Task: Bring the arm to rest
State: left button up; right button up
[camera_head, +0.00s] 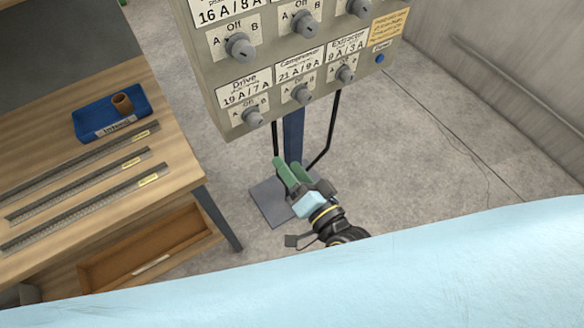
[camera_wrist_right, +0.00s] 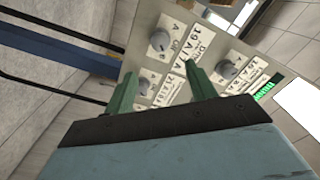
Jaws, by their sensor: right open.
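My right gripper (camera_head: 290,172) is in the head view, below the control panel and in front of its blue post. Its two green fingers are apart with nothing between them. In the right wrist view the open fingers (camera_wrist_right: 158,88) point toward the panel (camera_wrist_right: 270,40) and do not appear to touch it. My left gripper is not in view.
An open drawer (camera_head: 110,268) is below. The panel stands on a post (camera_head: 293,135) with a base plate. Floor to the right is clear.

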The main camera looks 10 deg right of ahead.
dwell(0.3)
jog(key=s+d+f+n+g+h+b, duration=0.1)
jog(key=s+d+f+n+g, duration=0.15)
jog(key=f, duration=0.65)
jog(key=s+d+f+n+g+h+b, duration=0.1)
jog(key=s+d+f+g, duration=0.15)
jog(key=f, duration=0.75)
jog(key=s+d+f+n+g+h+b, duration=0.1)
jog(key=s+d+f+n+g, duration=0.15)
jog(key=f, duration=0.65)
jog(key=s+d+f+n+g+h+b, duration=0.1)
jog(key=s+d+f+g, duration=0.3)
jog(key=s+f, duration=0.5)
jog(key=s+d+f+n+g+h+b, duration=0.1)
jog(key=s+d+f+g, duration=0.3)
jog(key=s+f, duration=0.5)
jog(key=s+d+n+h, duration=0.1)
jog(key=s+d, duration=0.1)
jog(key=s, duration=0.5)
jog(key=shift+f+h+b, duration=0.3)
jog(key=shift+f, duration=0.1)
jog(key=shift+s+g, duration=0.1)
jog(key=shift+g, duration=0.15)
jog(key=shift+c, duration=0.4)
